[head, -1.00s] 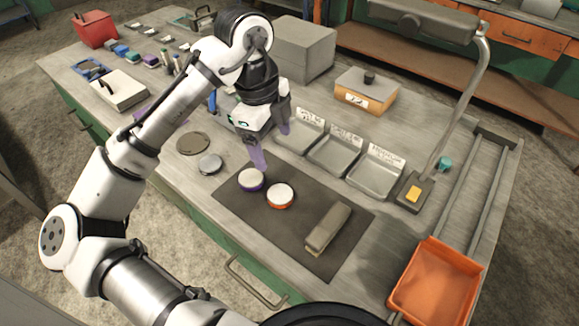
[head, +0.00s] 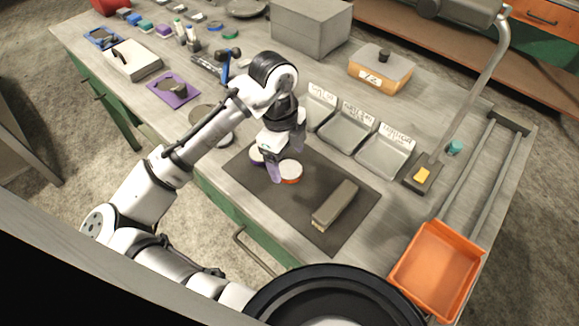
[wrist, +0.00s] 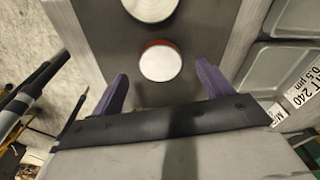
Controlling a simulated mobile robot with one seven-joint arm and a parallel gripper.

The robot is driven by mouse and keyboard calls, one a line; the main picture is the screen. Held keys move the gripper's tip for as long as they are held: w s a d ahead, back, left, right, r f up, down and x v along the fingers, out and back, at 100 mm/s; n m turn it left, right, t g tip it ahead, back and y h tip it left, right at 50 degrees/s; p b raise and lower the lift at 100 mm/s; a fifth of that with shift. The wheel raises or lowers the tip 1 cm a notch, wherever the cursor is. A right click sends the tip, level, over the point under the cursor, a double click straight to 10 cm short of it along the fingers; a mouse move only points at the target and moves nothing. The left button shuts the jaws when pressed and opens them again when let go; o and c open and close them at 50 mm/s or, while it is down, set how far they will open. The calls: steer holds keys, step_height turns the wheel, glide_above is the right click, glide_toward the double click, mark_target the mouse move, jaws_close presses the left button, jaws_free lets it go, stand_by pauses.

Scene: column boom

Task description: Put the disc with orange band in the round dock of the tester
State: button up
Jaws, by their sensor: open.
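The disc with orange band (head: 291,172) lies on the dark mat, white on top. In the wrist view this disc (wrist: 161,63) lies just ahead of and between the spread fingertips. My gripper (head: 286,162) is open and empty, pointing down over the disc; in the wrist view its two purple fingers (wrist: 162,82) stand apart. Contact with the disc cannot be told.
A grey oblong block (head: 335,204) lies on the dark mat (head: 335,236). Labelled grey trays (head: 385,158) line the mat's far side. A lamp base (head: 422,176) and an orange bin (head: 437,270) stand to the right. A white box (head: 135,62) and purple plate (head: 168,98) are at left.

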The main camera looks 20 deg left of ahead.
steer(key=shift+d+f, duration=0.2)
steer(key=shift+f, duration=1.15)
steer(key=shift+r, duration=0.1)
steer(key=c, duration=1.4)
